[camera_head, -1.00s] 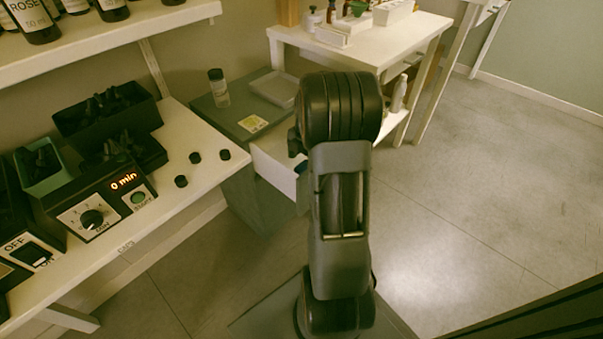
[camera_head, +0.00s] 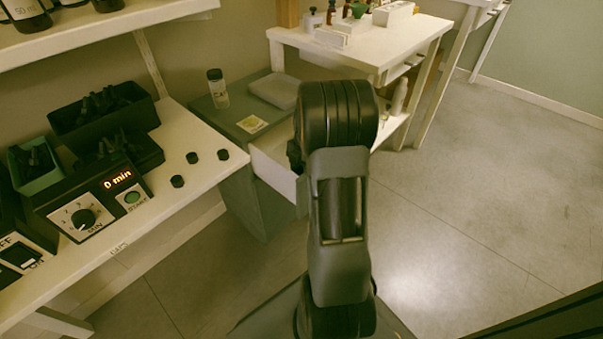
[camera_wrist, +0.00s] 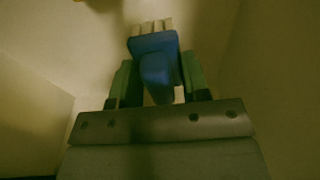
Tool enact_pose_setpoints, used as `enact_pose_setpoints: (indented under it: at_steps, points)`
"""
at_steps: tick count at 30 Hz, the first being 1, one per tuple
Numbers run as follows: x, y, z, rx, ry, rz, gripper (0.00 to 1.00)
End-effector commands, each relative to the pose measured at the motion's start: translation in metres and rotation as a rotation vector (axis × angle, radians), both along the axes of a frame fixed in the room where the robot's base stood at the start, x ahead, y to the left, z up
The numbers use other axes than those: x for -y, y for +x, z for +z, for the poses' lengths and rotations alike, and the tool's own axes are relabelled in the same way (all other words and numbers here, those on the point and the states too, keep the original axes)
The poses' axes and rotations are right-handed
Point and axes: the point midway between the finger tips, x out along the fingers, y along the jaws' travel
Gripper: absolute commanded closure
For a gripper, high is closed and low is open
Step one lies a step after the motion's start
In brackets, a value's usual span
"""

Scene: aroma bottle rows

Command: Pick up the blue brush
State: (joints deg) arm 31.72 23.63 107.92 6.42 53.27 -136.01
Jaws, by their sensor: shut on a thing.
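The blue brush (camera_wrist: 153,44) is in the wrist view, with a blue body and pale bristle tufts at its far end. My gripper (camera_wrist: 156,85) is shut on it, with one green-dark finger on each side of the blue part. Pale surfaces surround it, like the inside of a drawer. In the head view my own arm hides the brush and the gripper. The open white drawer (camera_head: 272,172) of the grey-green cabinet shows partly to the left of my arm.
The white bench (camera_head: 205,172) at left holds a timer box (camera_head: 100,202) and black caps. A white table (camera_head: 420,30) with bottles stands behind. Floor at right is clear.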

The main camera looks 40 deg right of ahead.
Motion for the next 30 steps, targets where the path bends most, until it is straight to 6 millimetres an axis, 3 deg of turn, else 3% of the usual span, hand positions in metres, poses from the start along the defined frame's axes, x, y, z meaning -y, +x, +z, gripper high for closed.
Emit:
enact_pose_setpoints:
  at_steps: [3, 11, 24, 30]
  points:
    - [0.0, 0.0, 0.0, 0.0, 0.0, 0.0, 0.83]
    - [0.0, 0.0, 0.005, 0.001, -0.001, 0.0, 0.83]
    - [0.0, 0.0, 0.078, 0.002, -0.002, 0.0, 0.83]
    - [0.0, 0.0, 0.097, 0.001, -0.001, 0.0, 0.83]
